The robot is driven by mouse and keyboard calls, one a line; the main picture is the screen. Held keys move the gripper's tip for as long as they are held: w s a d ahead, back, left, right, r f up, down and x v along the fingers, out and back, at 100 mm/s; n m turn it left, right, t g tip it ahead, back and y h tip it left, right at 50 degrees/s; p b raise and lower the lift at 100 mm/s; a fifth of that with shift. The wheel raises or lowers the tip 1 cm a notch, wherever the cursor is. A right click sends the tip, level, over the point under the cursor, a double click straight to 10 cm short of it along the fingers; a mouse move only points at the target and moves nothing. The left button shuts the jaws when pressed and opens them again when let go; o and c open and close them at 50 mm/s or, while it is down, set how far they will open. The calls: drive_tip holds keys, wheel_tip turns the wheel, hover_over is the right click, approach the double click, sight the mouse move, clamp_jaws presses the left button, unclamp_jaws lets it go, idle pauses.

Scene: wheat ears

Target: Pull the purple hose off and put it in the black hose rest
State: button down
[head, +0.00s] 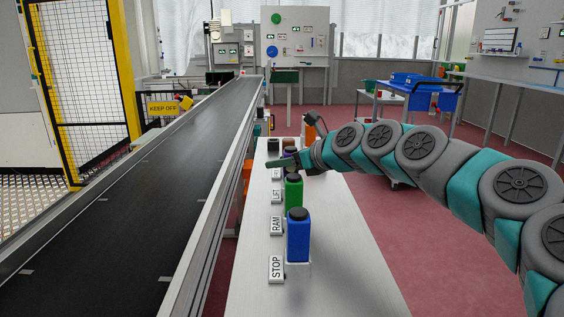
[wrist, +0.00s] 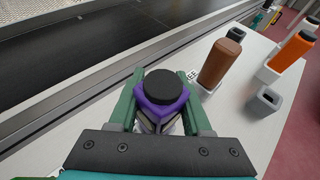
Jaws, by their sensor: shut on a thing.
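The purple hose end (wrist: 160,104) with a black cap sits between the two green fingers of my gripper (wrist: 160,98) in the wrist view. The fingers are shut on it from both sides. Its lower part is mostly hidden by my gripper, so I cannot tell if it is still seated. In the head view my gripper (head: 287,165) is beyond the green bottle-shaped piece, and only a little of the purple shows. A small black holder (wrist: 236,35), which looks like the black hose rest, stands behind the brown piece in the wrist view.
A brown piece (wrist: 220,63) and an orange piece (wrist: 291,52) stand upright near my gripper. A grey holder (wrist: 264,103) with an empty opening is to the right. Green (head: 293,190) and blue (head: 298,236) pieces stand nearer. The conveyor (head: 150,190) runs along the left.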

drive_tip(key=shift+r, duration=0.15)
idle(0.4)
drive_tip(key=shift+r+p, duration=0.8)
drive_tip(key=shift+r, duration=0.25)
